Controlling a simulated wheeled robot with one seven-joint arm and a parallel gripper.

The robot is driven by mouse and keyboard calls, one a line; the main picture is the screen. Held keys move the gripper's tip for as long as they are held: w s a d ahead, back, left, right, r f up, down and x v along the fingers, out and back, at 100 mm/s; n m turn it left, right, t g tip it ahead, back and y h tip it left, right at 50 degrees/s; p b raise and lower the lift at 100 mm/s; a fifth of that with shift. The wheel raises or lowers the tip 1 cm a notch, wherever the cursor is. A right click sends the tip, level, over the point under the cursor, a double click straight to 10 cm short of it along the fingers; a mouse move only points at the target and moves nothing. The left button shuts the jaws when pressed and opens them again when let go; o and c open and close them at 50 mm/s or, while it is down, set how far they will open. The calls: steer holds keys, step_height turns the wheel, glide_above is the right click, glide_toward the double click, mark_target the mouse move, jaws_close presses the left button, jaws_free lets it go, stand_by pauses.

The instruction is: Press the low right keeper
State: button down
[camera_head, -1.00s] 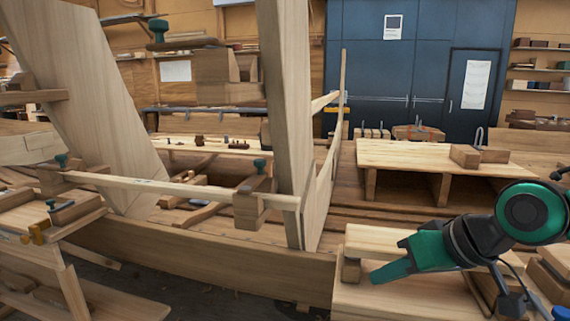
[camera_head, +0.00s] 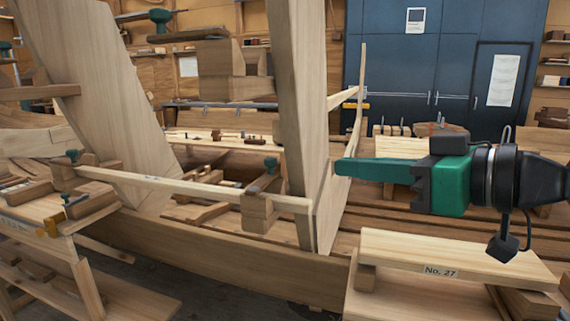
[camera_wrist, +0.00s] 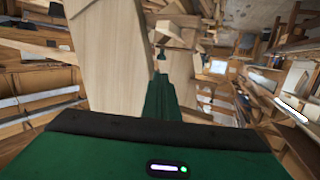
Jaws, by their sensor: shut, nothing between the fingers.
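The low right keeper appears to be the small green-topped piece (camera_head: 270,165) on a wooden block (camera_head: 257,208) at the right end of the low horizontal rail (camera_head: 180,187). My gripper (camera_head: 338,167) is to its right, past the upright plank (camera_head: 303,130), with its green fingers shut, empty and pointing left at about the keeper's height in the picture. They look apart; the depth between them is unclear. In the wrist view, my shut fingers (camera_wrist: 160,85) point up the picture towards a wooden board. A small dark green piece (camera_wrist: 162,54) lies beyond the tips; I cannot tell which keeper it is.
Another green-topped piece (camera_head: 72,156) is at the rail's left end, and one stands higher up (camera_head: 160,17). The upright plank stands between my gripper and the low right keeper in the picture. A bench marked No. 27 (camera_head: 460,258) is below my arm.

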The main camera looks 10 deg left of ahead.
mark_target(275, 162)
steer(key=x, duration=1.3)
steer(key=shift+w+a+f, duration=0.1)
steer(key=shift+w+a, duration=0.05)
steer(key=shift+a, duration=0.2)
